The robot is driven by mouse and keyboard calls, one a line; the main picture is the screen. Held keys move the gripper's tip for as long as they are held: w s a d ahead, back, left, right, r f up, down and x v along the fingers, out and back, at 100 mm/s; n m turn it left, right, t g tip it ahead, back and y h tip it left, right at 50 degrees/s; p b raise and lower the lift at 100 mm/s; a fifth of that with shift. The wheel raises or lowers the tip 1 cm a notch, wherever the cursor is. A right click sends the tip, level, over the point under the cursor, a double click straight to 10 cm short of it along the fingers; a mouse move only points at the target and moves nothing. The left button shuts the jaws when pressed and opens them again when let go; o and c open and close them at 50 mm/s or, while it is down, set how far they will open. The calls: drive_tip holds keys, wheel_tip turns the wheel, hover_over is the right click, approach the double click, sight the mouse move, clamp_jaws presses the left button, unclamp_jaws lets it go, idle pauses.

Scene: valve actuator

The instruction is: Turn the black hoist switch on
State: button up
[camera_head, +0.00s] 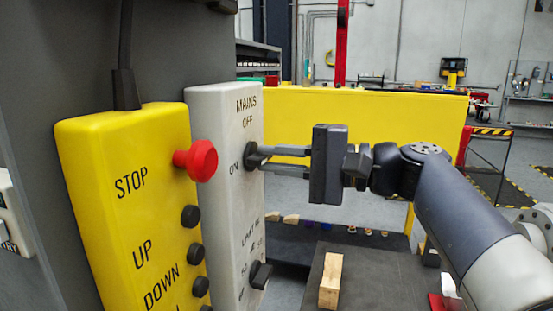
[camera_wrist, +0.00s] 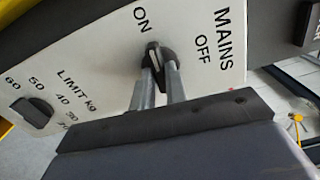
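The black hoist switch (camera_head: 253,157) is a rotary knob on the grey-white panel (camera_head: 215,108) marked MAINS, OFF and ON. It also shows in the wrist view (camera_wrist: 154,54), where its white pointer mark appears turned towards ON rather than OFF. My gripper (camera_head: 266,160) reaches in from the right. Its two fingers lie on either side of the knob and seem shut on it. The finger tips are at the knob in the wrist view (camera_wrist: 160,70); the exact contact is partly hidden.
A yellow control box (camera_head: 120,195) with a red stop button (camera_head: 197,159) and black buttons stands close to the left. A black limit knob (camera_head: 260,274) is lower on the same panel. A wooden block (camera_head: 331,280) lies on a dark surface below my arm. A yellow barrier (camera_head: 400,119) stands behind.

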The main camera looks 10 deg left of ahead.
drive_tip(key=o, duration=0.4)
drive_tip(key=shift+o, duration=0.2)
drive_tip(key=d, duration=1)
drive_tip(key=shift+s+d, duration=0.4)
drive_tip(key=shift+a, duration=0.15)
drive_tip(key=a, duration=1)
drive_tip(key=shift+w+a, duration=0.3)
drive_tip(key=shift+w, duration=0.1)
